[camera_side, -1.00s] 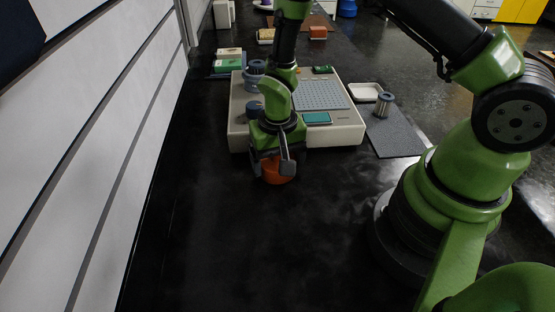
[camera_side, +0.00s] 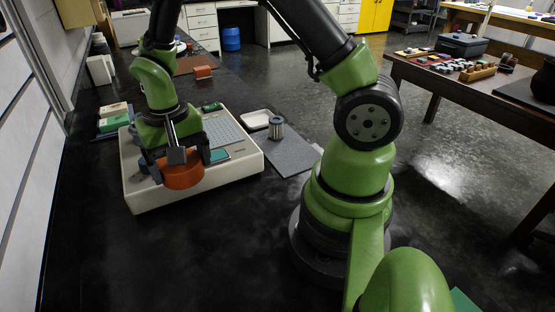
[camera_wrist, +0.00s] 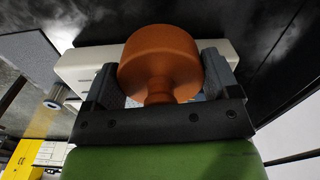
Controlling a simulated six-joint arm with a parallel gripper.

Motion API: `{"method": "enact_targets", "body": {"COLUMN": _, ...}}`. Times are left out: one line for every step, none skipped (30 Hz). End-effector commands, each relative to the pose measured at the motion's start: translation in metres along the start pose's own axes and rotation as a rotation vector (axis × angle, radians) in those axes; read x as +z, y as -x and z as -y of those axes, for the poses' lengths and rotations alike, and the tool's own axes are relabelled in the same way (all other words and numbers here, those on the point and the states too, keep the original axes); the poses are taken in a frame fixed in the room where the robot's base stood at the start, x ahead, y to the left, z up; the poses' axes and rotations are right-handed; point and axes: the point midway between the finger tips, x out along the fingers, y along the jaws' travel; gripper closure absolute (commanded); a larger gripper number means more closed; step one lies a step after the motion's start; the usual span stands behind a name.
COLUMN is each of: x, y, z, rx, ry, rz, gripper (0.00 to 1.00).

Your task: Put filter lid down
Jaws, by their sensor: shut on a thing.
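The filter lid is orange and round with a narrower neck, and it shows in the side view (camera_side: 183,172) and large in the wrist view (camera_wrist: 160,62). My gripper (camera_side: 182,158) is shut on it, with a grey finger on each side in the wrist view (camera_wrist: 160,88). In the side view the lid is at the front edge of a cream-coloured machine (camera_side: 215,180). I cannot tell whether the lid touches the machine or hangs just above it. My gripper hides part of the machine's left side.
A grey mat (camera_side: 285,152) lies right of the machine, with a metal filter cylinder (camera_side: 276,128) and a white tray (camera_side: 256,119) by it. Green and pale boxes (camera_side: 114,118) stand behind to the left. The dark bench in front (camera_side: 130,255) is clear.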

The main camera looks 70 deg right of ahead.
Motion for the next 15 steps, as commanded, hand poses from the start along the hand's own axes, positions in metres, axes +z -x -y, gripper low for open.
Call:
{"method": "enact_targets", "body": {"x": -0.009, "y": 0.000, "z": -0.014, "rx": 0.000, "ry": -0.076, "rz": 0.000, "gripper": 0.45}}
{"method": "enact_targets", "body": {"x": -0.015, "y": 0.001, "z": -0.024, "rx": 0.000, "ry": -0.128, "rz": 0.000, "gripper": 0.45}}
{"method": "enact_targets", "body": {"x": -0.022, "y": 0.001, "z": -0.038, "rx": 0.000, "ry": -0.204, "rz": 0.000, "gripper": 0.45}}
{"method": "enact_targets", "body": {"x": -0.028, "y": 0.001, "z": -0.050, "rx": 0.000, "ry": -0.267, "rz": 0.000, "gripper": 0.45}}
{"method": "enact_targets", "body": {"x": -0.033, "y": 0.002, "z": -0.062, "rx": 0.000, "ry": -0.331, "rz": 0.000, "gripper": 0.45}}
{"method": "enact_targets", "body": {"x": -0.038, "y": 0.002, "z": -0.079, "rx": -0.001, "ry": -0.419, "rz": -0.001, "gripper": 0.45}}
{"method": "enact_targets", "body": {"x": -0.042, "y": 0.002, "z": -0.092, "rx": -0.001, "ry": -0.486, "rz": -0.001, "gripper": 0.45}}
{"method": "enact_targets", "body": {"x": -0.045, "y": 0.003, "z": -0.105, "rx": -0.001, "ry": -0.551, "rz": -0.001, "gripper": 0.45}}
{"method": "enact_targets", "body": {"x": -0.048, "y": 0.003, "z": -0.122, "rx": -0.001, "ry": -0.639, "rz": 0.000, "gripper": 0.45}}
{"method": "enact_targets", "body": {"x": -0.049, "y": 0.003, "z": -0.136, "rx": 0.000, "ry": -0.706, "rz": 0.000, "gripper": 0.45}}
{"method": "enact_targets", "body": {"x": -0.050, "y": 0.003, "z": -0.148, "rx": 0.000, "ry": -0.771, "rz": 0.000, "gripper": 0.45}}
{"method": "enact_targets", "body": {"x": -0.050, "y": 0.004, "z": -0.166, "rx": -0.001, "ry": -0.857, "rz": 0.000, "gripper": 0.45}}
{"method": "enact_targets", "body": {"x": -0.049, "y": 0.004, "z": -0.178, "rx": -0.001, "ry": -0.920, "rz": 0.000, "gripper": 0.45}}
{"method": "enact_targets", "body": {"x": -0.048, "y": 0.004, "z": -0.190, "rx": -0.001, "ry": -0.980, "rz": 0.000, "gripper": 0.45}}
{"method": "enact_targets", "body": {"x": -0.046, "y": 0.004, "z": -0.204, "rx": -0.001, "ry": -1.057, "rz": -0.001, "gripper": 0.45}}
